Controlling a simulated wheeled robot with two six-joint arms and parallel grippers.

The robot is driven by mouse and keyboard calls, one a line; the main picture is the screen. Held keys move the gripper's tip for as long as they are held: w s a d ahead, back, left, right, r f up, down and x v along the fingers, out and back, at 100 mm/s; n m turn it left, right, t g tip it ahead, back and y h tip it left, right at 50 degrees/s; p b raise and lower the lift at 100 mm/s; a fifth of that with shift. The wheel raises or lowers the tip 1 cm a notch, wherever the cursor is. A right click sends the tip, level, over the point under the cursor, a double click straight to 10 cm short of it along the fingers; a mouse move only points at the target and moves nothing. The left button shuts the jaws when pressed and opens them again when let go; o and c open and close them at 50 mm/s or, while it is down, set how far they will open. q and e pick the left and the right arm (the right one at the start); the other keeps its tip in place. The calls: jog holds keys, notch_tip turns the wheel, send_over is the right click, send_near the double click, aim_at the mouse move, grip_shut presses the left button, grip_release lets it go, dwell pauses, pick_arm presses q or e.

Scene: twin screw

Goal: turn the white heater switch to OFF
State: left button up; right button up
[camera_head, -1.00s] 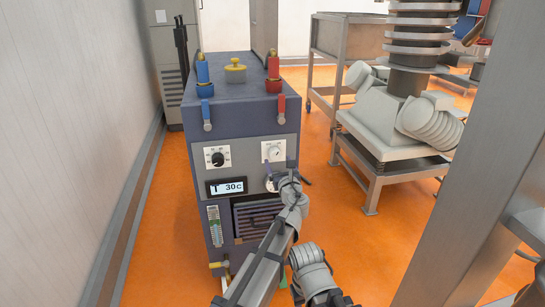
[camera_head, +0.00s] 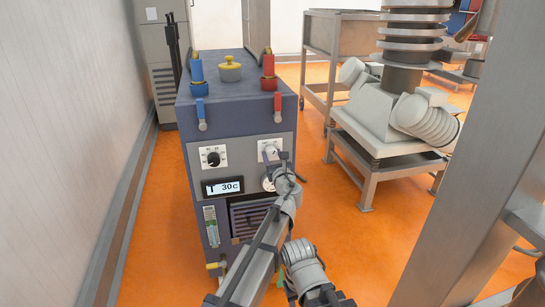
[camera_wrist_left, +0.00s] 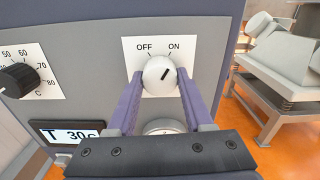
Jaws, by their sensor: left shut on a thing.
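The white heater switch (camera_wrist_left: 160,75) is a round knob on a white plate marked OFF at left and ON at right. Its dark mark tilts up and right, towards ON. In the head view the switch (camera_head: 270,149) is at the upper right of the heater's front, partly hidden by my gripper. My left gripper (camera_wrist_left: 158,84) is shut on the knob, with one purple finger on each side. It also shows in the head view (camera_head: 273,157). My right gripper is not in view.
The blue-grey heater box (camera_head: 240,133) carries a black temperature dial (camera_head: 214,159) and a display (camera_head: 222,187) reading 30 C. A round gauge (camera_wrist_left: 165,126) sits just below the switch. A wall stands left; a metal post (camera_head: 470,170) stands right.

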pick_arm(q)
grip_shut()
jog(key=shift+n, duration=0.4)
jog(key=n, duration=0.4)
jog(key=shift+n, duration=0.4)
jog(key=n, duration=0.6)
jog(key=shift+n, duration=0.3)
jog(key=o, duration=0.8)
grip_release()
jog(key=shift+s, duration=0.1)
